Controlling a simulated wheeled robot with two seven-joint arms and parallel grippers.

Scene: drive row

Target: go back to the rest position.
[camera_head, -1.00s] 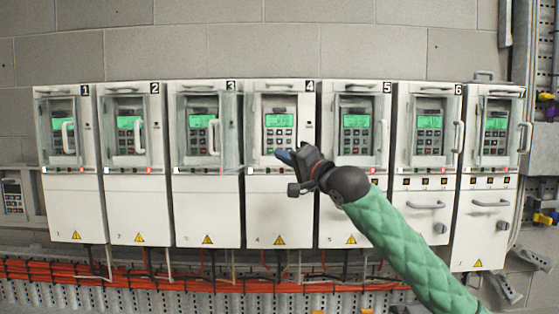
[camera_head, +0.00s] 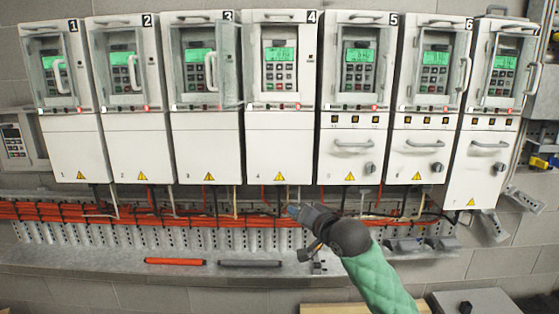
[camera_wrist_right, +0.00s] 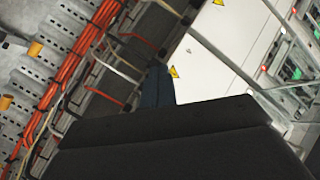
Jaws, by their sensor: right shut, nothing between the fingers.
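My right gripper (camera_head: 294,211) is in the head view, low in the middle, at the end of a green padded arm. It is shut and empty, in front of the orange cables below drive 4 (camera_head: 281,148). It touches no cabinet that I can make out. In the right wrist view the dark fingers (camera_wrist_right: 157,86) stand together, with the cables and white cabinet fronts behind them. My left gripper is not in view.
White numbered drives with green screens hang in a row on the wall. Orange cables (camera_head: 160,212) run below them. A grey ledge holds an orange bar (camera_head: 175,262) and a dark grey bar (camera_head: 250,263). A dark box (camera_head: 466,306) is at the lower right.

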